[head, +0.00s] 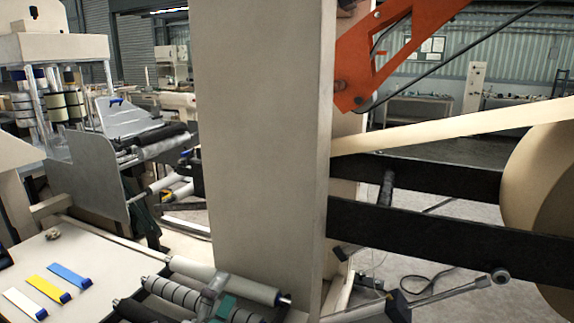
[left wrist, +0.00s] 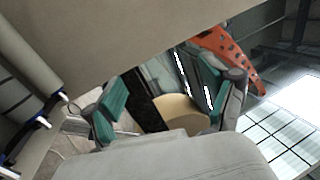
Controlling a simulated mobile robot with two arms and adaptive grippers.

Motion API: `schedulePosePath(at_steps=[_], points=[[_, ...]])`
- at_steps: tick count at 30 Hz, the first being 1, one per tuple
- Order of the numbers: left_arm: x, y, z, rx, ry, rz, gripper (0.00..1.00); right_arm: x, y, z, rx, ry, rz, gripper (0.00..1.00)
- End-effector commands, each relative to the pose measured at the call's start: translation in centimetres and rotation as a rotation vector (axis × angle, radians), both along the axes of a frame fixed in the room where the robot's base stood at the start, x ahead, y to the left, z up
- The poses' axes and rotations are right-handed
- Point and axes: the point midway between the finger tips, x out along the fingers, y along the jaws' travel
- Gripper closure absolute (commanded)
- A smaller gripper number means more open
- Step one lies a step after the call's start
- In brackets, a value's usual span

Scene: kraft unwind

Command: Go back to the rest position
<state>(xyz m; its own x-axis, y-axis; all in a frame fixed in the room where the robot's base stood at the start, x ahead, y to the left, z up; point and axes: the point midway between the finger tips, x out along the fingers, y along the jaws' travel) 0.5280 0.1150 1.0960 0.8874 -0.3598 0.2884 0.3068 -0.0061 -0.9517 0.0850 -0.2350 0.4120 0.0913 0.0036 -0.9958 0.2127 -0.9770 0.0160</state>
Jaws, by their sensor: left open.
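My left gripper (head: 217,300) shows at the bottom of the head view, in front of the grey rollers (head: 232,285), its teal pads partly visible. Whether it touches them I cannot tell. In the left wrist view the two teal-padded fingers (left wrist: 160,95) stand wide apart with nothing between them. Behind the gap, farther off, part of the kraft roll (left wrist: 182,113) and an orange perforated arm (left wrist: 227,55) show. My right gripper is in neither view.
A tall beige machine column (head: 262,130) fills the middle. Right of it are black beams (head: 450,232), the orange arm (head: 375,60) and the large kraft roll (head: 533,185) with its web. A beige table (head: 90,260) at lower left holds white, yellow and blue strips (head: 68,275).

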Motion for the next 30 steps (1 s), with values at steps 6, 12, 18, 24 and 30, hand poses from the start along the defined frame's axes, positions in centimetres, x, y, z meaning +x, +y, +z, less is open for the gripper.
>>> schedulePosePath(at_steps=[6,12,18,24,30], points=[[-5.0,8.4,-12.7,-0.66,0.674,0.388,0.16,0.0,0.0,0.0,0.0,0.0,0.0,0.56],[-12.6,10.2,-20.3,-0.963,1.057,0.64,0.16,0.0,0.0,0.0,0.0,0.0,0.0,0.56],[-18.9,10.0,-23.9,-1.117,1.296,0.811,0.16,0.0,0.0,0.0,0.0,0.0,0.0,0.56],[-24.8,9.3,-25.7,-1.223,1.492,0.966,0.16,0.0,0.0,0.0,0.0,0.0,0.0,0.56],[-25.4,8.9,-30.0,-1.235,1.56,1.025,0.16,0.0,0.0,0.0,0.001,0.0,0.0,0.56]])
